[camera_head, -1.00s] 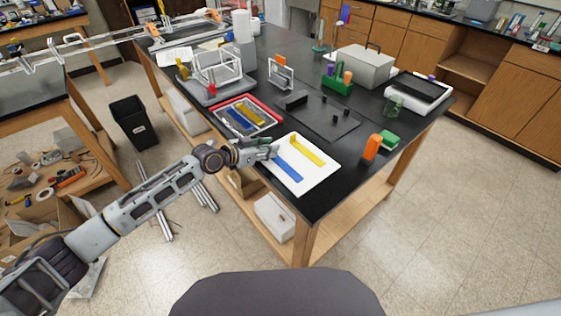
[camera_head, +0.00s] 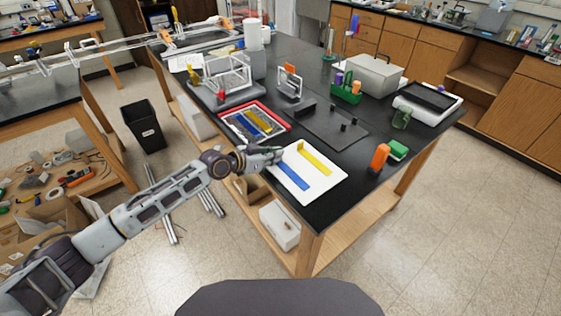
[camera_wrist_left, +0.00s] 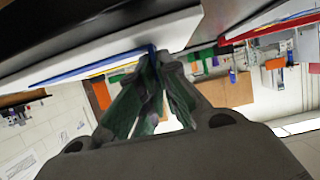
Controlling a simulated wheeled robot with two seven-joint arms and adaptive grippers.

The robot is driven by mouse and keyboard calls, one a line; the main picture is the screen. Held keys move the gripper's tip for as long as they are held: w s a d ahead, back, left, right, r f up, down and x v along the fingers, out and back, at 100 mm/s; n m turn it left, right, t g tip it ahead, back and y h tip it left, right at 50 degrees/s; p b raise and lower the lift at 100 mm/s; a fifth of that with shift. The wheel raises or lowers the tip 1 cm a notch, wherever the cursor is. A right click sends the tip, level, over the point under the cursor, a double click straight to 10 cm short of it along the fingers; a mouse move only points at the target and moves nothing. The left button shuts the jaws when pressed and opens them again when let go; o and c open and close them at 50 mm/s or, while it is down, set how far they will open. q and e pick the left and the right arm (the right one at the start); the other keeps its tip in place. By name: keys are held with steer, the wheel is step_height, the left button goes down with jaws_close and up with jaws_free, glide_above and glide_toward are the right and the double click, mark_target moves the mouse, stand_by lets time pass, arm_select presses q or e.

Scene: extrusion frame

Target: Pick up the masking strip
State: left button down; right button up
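Two strips lie on a white tray (camera_head: 322,187) at the near corner of the black table: a blue strip (camera_head: 295,177) and a yellow strip (camera_head: 317,164). The frames do not label either as the masking strip. My left gripper (camera_head: 279,155) is at the tray's left edge, at the far-left end of the blue strip. In the left wrist view its fingertips (camera_wrist_left: 158,56) come nearly together on the end of the blue strip (camera_wrist_left: 95,68). The yellow strip lies just beyond. My right gripper is not in view.
A red-rimmed tray (camera_head: 285,127) with blue and yellow pieces sits just behind. An orange object (camera_head: 379,158) and a green block (camera_head: 398,150) stand to the right. A dark plate (camera_head: 335,128) with small pegs lies farther back. A black bin (camera_head: 144,127) stands on the floor.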

arm_select(q)
steer(key=shift+r, duration=0.5)
step_height(320, 180, up, 8)
steer(key=shift+r, duration=0.5)
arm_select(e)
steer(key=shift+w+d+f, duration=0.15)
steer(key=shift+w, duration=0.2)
arm_select(q)
steer(key=shift+r, duration=0.1)
